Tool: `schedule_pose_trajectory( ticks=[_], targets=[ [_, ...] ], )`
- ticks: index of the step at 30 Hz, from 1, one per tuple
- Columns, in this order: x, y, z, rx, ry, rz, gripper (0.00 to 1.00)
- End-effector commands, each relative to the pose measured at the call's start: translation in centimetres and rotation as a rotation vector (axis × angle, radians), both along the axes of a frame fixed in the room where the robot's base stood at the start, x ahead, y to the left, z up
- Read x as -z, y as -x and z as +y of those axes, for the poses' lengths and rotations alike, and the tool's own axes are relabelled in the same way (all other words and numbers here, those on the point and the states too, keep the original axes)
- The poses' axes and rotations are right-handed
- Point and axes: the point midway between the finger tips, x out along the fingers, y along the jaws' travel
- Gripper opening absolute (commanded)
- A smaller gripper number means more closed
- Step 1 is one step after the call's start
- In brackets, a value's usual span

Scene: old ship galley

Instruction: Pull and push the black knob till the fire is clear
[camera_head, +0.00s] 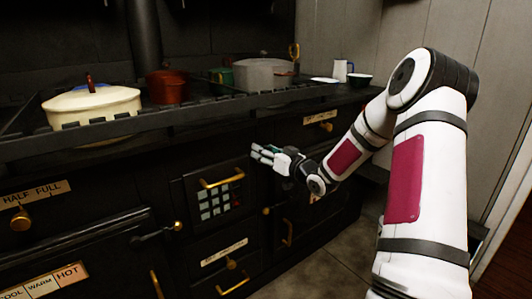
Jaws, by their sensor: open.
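The black stove (160,185) fills the left and middle of the view. Its small door (240,203) has a grid of pale panes and a brass handle (222,181). My gripper (259,154) is open and empty, its fingers pointing left, in front of the stove near the upper right corner of that door. I cannot tell whether it touches the stove. I cannot make out a black knob for certain; the dark area around my gripper may hide it. A dark lever with a brass end (177,226) sits left of the door.
A cream pot (93,106), a red pot (167,87) and a grey pot (262,74) stand on the railed stovetop. Brass-handled drawers (233,263) lie below and right of the door. Open floor (325,262) shows at the lower right.

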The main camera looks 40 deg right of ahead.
Motion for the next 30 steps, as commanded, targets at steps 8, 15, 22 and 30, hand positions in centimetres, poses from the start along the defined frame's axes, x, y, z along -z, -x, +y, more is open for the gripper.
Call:
schedule_pose_trajectory(
  ticks=[8,15,22,30],
  targets=[
    [0.0,0.0,0.0,0.0,0.0,0.0,0.0],
    [-0.1,0.9,-0.1,0.001,0.001,0.0,0.0],
    [-0.1,5.4,-0.2,0.001,0.001,0.002,0.0],
    [0.0,6.7,-0.2,0.0,0.001,-0.001,0.0]
  ],
)
